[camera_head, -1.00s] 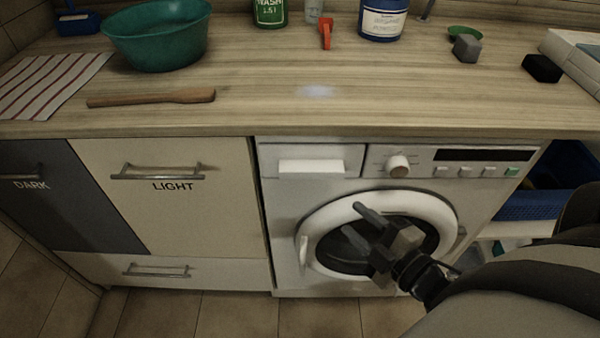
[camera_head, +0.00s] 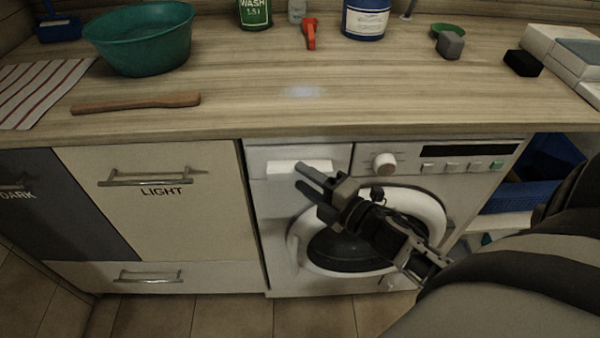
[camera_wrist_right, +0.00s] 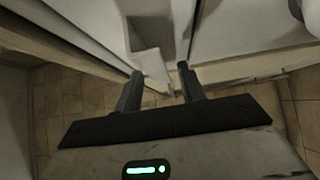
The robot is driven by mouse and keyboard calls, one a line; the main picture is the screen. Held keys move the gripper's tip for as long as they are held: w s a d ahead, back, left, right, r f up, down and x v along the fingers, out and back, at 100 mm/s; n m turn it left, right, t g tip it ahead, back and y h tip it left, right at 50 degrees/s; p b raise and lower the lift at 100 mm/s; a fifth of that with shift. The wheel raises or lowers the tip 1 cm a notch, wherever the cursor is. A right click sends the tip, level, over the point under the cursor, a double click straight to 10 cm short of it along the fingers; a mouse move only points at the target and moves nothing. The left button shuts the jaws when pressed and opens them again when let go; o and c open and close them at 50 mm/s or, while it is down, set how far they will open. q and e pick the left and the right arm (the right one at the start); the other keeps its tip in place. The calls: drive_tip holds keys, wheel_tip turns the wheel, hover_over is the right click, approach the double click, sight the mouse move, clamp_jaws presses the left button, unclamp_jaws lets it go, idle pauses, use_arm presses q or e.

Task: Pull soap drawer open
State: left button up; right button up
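The soap drawer (camera_head: 338,155) is at the top left of the white washing machine's front and looks shut. Its white bar-like handle (camera_head: 290,166) sticks out at the drawer's lower part. My right gripper (camera_head: 301,179) is in front of the machine, its fingertips close by the handle's lower edge. In the right wrist view my right gripper (camera_wrist_right: 160,74) has its two fingers apart with nothing held. A pale block, apparently the handle (camera_wrist_right: 150,63), shows ahead between the fingertips. I cannot tell whether they touch it. My left gripper is not in view.
The round door (camera_head: 350,245) and the dial (camera_head: 385,162) are close to my right arm. The wooden countertop (camera_head: 400,95) overhangs the drawer. Cabinet fronts with metal handles (camera_head: 150,177) stand at the left. A blue basket (camera_head: 540,180) sits at the right.

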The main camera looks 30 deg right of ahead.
drive_tip(key=shift+x, duration=1.05)
